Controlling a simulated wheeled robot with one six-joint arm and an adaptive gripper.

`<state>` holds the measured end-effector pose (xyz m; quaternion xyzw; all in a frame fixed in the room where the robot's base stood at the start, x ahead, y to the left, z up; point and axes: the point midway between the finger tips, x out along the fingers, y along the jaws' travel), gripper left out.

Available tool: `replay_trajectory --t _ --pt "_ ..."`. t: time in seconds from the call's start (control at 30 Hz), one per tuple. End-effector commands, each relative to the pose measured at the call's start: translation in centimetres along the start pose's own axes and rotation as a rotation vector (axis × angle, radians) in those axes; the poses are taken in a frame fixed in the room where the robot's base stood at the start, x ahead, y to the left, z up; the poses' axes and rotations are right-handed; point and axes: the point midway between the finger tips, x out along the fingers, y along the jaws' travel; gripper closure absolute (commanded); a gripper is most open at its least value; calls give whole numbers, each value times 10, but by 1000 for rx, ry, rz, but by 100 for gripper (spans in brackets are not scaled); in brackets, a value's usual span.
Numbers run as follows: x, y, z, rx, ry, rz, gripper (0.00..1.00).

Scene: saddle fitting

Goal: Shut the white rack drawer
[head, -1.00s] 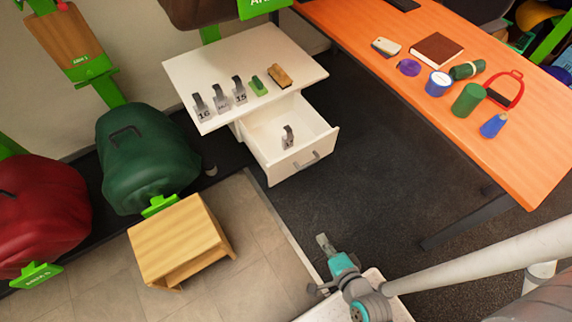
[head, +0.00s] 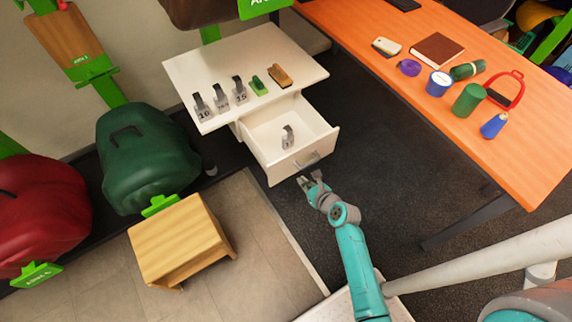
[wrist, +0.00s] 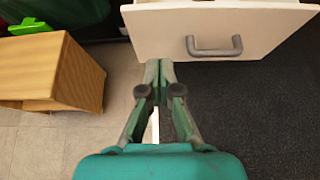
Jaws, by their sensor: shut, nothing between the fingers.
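The white rack drawer (head: 283,142) is pulled out from under the white rack top (head: 240,70), with a metal stirrup-like piece (head: 288,137) inside it. Its front panel and grey bar handle (head: 307,161) face me. In the wrist view the drawer front (wrist: 270,22) fills the upper right, with the handle (wrist: 215,50) right of the fingers. My gripper (head: 306,180) is shut and empty, just in front of the drawer's front panel and below the handle in the head view. In the wrist view its fingertips (wrist: 160,65) are together near the panel's lower edge. I cannot tell whether they touch it.
Numbered metal pieces (head: 220,100), a green block (head: 258,86) and a brown brush (head: 280,75) stand on the rack top. A wooden step stool (head: 180,238) is at left. An orange table (head: 420,85) with several items is at right. Dark floor between is clear.

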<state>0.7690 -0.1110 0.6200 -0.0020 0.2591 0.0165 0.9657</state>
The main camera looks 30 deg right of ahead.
Motion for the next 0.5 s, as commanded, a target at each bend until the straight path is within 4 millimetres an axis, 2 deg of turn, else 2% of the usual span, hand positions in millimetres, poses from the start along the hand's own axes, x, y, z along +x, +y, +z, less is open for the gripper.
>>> replay_trajectory --t 0.5 --pt "91 0 2 -6 0 0 100"
